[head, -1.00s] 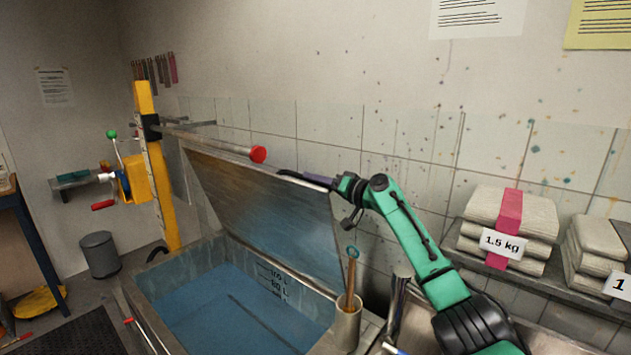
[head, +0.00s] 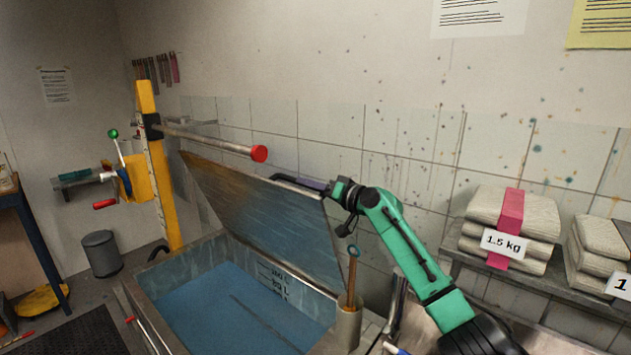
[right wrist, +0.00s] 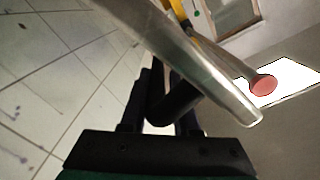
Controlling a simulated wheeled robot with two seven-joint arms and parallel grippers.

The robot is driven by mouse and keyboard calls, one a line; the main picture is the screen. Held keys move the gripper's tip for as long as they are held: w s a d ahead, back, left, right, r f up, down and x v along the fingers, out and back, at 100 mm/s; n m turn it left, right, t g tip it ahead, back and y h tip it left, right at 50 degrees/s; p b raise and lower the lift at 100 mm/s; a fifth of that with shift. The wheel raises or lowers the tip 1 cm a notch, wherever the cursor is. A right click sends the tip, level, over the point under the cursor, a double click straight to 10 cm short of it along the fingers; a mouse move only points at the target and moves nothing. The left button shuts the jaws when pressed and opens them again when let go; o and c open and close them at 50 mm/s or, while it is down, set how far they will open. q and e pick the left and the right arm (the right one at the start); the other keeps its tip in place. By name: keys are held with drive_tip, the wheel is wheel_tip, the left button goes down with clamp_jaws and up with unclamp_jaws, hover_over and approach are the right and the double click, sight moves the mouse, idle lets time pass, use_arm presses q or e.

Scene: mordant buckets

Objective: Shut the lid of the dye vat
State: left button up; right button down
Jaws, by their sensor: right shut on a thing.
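The dye vat (head: 137,283) is a grey metal tank with blue liquid inside, low in the head view. Its metal lid (head: 262,215) stands raised at the back, tilted a little forward over the liquid. My right gripper (head: 322,187) is at the right part of the lid's top edge, shut on the dark lid handle (head: 284,178). In the right wrist view, the dark handle (right wrist: 176,104) lies between the black fingers, beside the pale lid edge (right wrist: 205,75). My left gripper is not in view.
Folded cloth stacks (head: 510,230) lie on the right shelf.

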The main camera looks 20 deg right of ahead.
drive_tip(key=s+a+f+n+b, duration=0.1)
drive_tip(key=s+a+f+n, duration=0.2)
drive_tip(key=s+a+f, duration=0.2)
drive_tip(key=s+a+f+n+b, duration=0.1)
drive_tip(key=s+a+f+n, duration=0.2)
drive_tip(key=a, duration=0.9)
drive_tip(key=s+f, duration=0.3)
drive_tip(key=f, duration=0.1)
drive_tip(key=shift+s+a, duration=0.25)
drive_tip(key=shift+s, duration=0.05)
drive_tip(key=shift+f, duration=0.1)
